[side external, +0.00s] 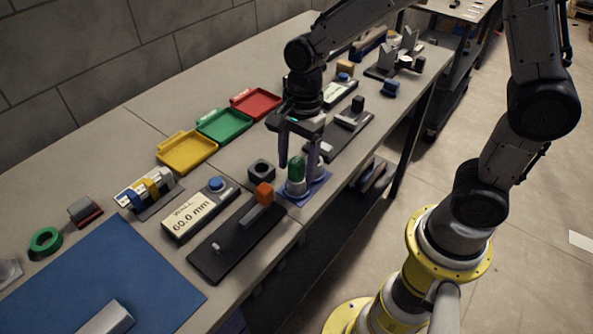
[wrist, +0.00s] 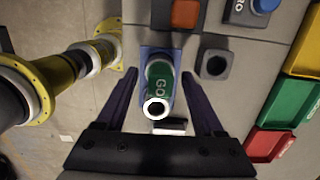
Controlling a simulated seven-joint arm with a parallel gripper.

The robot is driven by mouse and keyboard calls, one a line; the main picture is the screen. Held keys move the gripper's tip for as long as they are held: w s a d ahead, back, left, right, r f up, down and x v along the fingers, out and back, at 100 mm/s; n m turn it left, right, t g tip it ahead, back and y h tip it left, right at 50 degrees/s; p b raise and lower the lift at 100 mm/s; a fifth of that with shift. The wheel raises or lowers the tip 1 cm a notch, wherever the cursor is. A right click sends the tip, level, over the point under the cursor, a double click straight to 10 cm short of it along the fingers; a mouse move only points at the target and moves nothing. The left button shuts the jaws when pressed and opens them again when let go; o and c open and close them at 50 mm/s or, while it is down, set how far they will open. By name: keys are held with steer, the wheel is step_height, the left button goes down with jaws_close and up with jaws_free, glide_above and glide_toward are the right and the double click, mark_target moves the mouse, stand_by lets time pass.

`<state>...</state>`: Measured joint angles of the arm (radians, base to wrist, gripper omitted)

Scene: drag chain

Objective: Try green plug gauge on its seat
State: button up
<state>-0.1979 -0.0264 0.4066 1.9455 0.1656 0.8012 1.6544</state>
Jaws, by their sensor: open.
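The green plug gauge (side external: 296,169) stands upright at a blue base plate (side external: 312,190) near the front edge of the bench. In the wrist view the green plug gauge (wrist: 160,75) shows the letters GO and a pale ring at its near end. My gripper (side external: 298,163) is open, pointing down, with one finger on each side of the green gauge. In the wrist view, gaps show between both fingers and the gauge. A dark square block with a round hole (side external: 262,171) stands just left of the blue plate; it also shows in the wrist view (wrist: 215,65).
A black fixture with an orange block (side external: 264,194) and a 60.0 mm display (side external: 200,211) stand close in front. Yellow (side external: 187,152), green (side external: 224,125) and red (side external: 256,103) trays line the back. Another black fixture (side external: 340,136) lies beyond my gripper.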

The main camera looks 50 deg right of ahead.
step_height(320, 180, up, 14)
steer(key=d, duration=0.1)
steer(key=shift+d+f, duration=0.2)
steer(key=shift+d, duration=0.15)
